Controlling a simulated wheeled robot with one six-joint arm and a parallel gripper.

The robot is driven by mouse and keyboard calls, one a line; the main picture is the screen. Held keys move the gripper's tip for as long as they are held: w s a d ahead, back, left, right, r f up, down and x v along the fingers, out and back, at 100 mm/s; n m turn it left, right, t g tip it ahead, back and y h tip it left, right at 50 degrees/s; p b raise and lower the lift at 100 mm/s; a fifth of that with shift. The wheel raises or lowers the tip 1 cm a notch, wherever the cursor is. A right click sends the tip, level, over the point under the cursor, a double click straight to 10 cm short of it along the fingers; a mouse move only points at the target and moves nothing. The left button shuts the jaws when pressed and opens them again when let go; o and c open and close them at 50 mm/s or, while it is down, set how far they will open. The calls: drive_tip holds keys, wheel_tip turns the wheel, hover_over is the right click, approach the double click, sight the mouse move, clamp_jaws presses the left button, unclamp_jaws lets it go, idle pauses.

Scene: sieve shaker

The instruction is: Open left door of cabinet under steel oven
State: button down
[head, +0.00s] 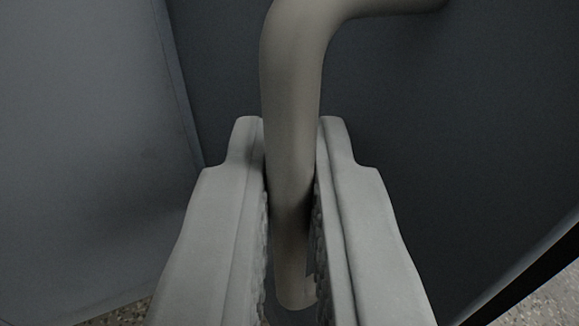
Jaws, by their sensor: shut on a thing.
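A beige, round-bar handle (290,70) runs down the middle of the head view. At the top it bends right toward a dark grey panel (430,120), the door face it appears to be fixed to. My gripper (290,132) is shut on the upright part of the handle, with one finger on each side of it. The handle's lower end shows between the fingers near the bottom of the view. The steel oven is not in view. I cannot tell from this close view how far the door stands open.
A lighter grey panel (90,130) fills the left, its edge meeting the dark panel. A black strip (530,275) crosses the lower right corner. Speckled floor (125,312) shows at the lower left and beyond the black strip.

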drive_tip(key=c, duration=1.9)
unclamp_jaws()
drive_tip(key=s, duration=1.1)
drive_tip(key=s+d, duration=0.1)
drive_tip(key=s, duration=0.5)
drive_tip(key=shift+s, duration=0.2)
